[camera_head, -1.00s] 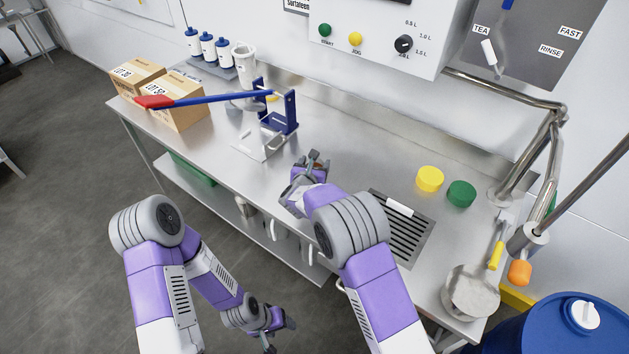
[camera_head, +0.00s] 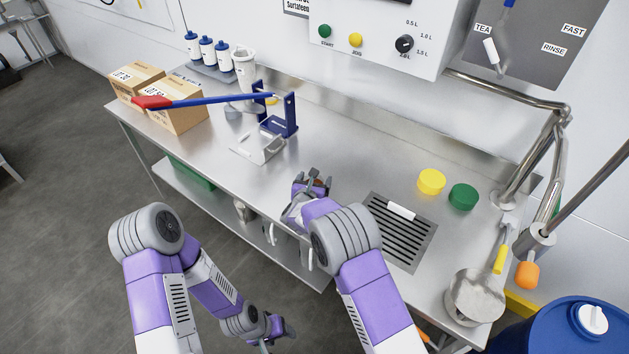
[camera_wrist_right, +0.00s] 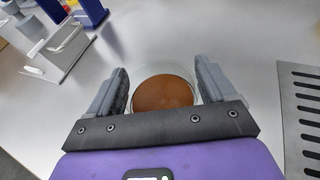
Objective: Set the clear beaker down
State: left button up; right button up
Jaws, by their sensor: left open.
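The clear beaker (camera_wrist_right: 163,91) holds brown liquid and sits between the two fingers of my right gripper (camera_wrist_right: 163,88) in the right wrist view. The fingers are against its sides, one on each side. In the head view my right gripper (camera_head: 313,182) is low over the steel bench, left of the drain grate, and mostly hides the beaker. Whether the beaker's base touches the bench cannot be seen. My left gripper (camera_head: 275,336) hangs low in front of the bench, open and empty.
The drain grate (camera_head: 401,232) lies right of my right gripper, with yellow (camera_head: 431,181) and green (camera_head: 463,196) lids behind it. A blue lever press (camera_head: 279,115) stands behind left. Bare bench (camera_head: 350,150) surrounds the right gripper. A steel pan (camera_head: 474,297) is at the right.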

jog(key=shift+o, duration=0.6)
jog(key=shift+r, duration=0.2)
jog(key=shift+s+a+r+p, duration=0.1)
jog(key=shift+s+r+p, duration=0.05)
jog(key=shift+s+p, duration=0.15)
jog(key=p+v, duration=0.2)
jog(key=v, duration=0.9)
jog(key=shift+s, duration=0.15)
